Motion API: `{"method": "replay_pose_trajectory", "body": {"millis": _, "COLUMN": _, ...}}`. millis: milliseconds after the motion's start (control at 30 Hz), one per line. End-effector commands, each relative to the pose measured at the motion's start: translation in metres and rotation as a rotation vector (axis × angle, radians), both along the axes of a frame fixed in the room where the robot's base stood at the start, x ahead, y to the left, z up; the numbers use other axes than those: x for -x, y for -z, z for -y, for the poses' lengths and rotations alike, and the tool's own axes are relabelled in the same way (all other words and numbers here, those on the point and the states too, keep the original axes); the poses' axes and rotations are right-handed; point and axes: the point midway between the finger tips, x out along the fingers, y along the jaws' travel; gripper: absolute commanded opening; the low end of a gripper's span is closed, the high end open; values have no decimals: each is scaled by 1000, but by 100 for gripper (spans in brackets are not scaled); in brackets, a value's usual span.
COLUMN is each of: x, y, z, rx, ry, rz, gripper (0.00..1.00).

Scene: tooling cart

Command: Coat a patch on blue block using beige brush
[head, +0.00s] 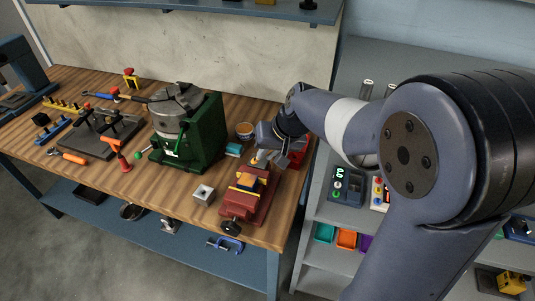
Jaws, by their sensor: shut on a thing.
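My gripper (261,155) is at the right end of the bench, just above and behind a red vise (236,207). It is shut on a small pale beige thing, likely the beige brush (259,160), of which only a little shows. The vise holds an orange and yellow piece (246,181) with a dark edge. I cannot tell whether this is the blue block, or whether the brush touches it. A small teal-blue block (233,150) lies on the bench behind the vise, left of my gripper.
A green machine with a grey round chuck (183,125) stands left of the vise. A grey square block (203,195) lies before it. A small round orange-rimmed pot (245,130) stands behind. A grey shelf cart (313,232) is at right. The bench's front middle is clear.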

Motion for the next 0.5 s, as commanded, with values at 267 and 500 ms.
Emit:
{"method": "replay_pose_trajectory", "body": {"millis": 267, "x": -1, "y": -29, "z": 0, "rx": 0, "ry": 2, "rz": 1, "gripper": 0}}
{"method": "replay_pose_trajectory", "body": {"millis": 500, "x": -2, "y": -42, "z": 0, "rx": 1, "ry": 4, "rz": 0, "gripper": 0}}
